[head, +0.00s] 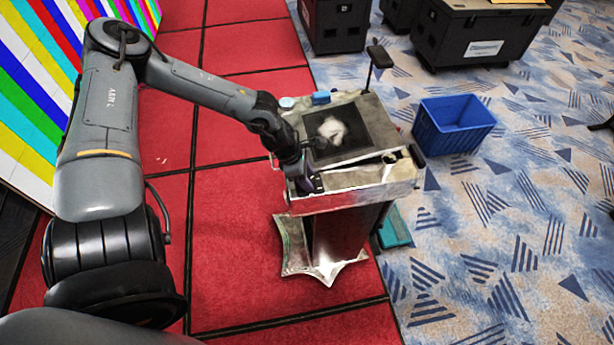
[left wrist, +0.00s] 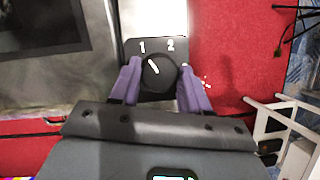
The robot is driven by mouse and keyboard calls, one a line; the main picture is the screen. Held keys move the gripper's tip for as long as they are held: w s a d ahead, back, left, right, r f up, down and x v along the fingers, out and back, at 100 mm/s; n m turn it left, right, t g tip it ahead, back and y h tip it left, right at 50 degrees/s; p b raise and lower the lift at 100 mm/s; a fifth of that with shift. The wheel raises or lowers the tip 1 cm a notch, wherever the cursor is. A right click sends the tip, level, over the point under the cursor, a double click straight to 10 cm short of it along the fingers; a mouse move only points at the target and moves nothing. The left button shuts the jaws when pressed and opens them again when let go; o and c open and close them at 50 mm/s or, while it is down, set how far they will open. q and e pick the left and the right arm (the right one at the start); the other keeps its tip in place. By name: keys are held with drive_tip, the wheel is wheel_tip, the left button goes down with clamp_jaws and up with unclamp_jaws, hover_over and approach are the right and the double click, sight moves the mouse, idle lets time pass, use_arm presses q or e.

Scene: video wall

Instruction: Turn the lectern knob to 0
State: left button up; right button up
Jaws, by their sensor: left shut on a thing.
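The lectern (head: 370,178) stands on the red carpet in the head view, with a dark panel on its sloped top. My left gripper (head: 304,180) reaches its near left corner. In the left wrist view, a round black knob (left wrist: 159,74) sits on a dark plate (left wrist: 175,47) marked 1 and 2. Its white pointer line points up-left, toward the 1. No 0 mark shows. The purple fingers of my left gripper (left wrist: 160,82) are shut on the knob, one on each side. In the head view the gripper hides the knob. My right gripper is not in view.
Light-blue and blue items (head: 321,97) lie on the lectern's far edge, near a thin upright microphone (head: 377,58). A blue crate (head: 453,124) and black cases (head: 478,36) stand to the right. A striped video wall (head: 30,85) is at left.

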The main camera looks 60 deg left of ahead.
use_arm(q)
drive_tip(key=shift+n, duration=0.3)
drive_tip(key=n+y, duration=0.1)
drive_tip(key=n, duration=0.2)
drive_tip(key=shift+d+t, duration=0.15)
drive_tip(key=shift+t, duration=0.15)
drive_tip(key=n+y+b, duration=0.2)
drive_tip(key=n, duration=0.2)
drive_tip(key=shift+w+d, duration=0.1)
drive_tip(key=shift+d, duration=0.05)
drive_tip(key=shift+r+n+y, duration=0.1)
drive_tip(key=shift+n+y, duration=0.2)
drive_tip(key=shift+n, duration=0.7)
drive_tip(key=shift+n+y+p, duration=0.4)
drive_tip(key=shift+n, duration=0.7)
drive_tip(key=o, duration=1)
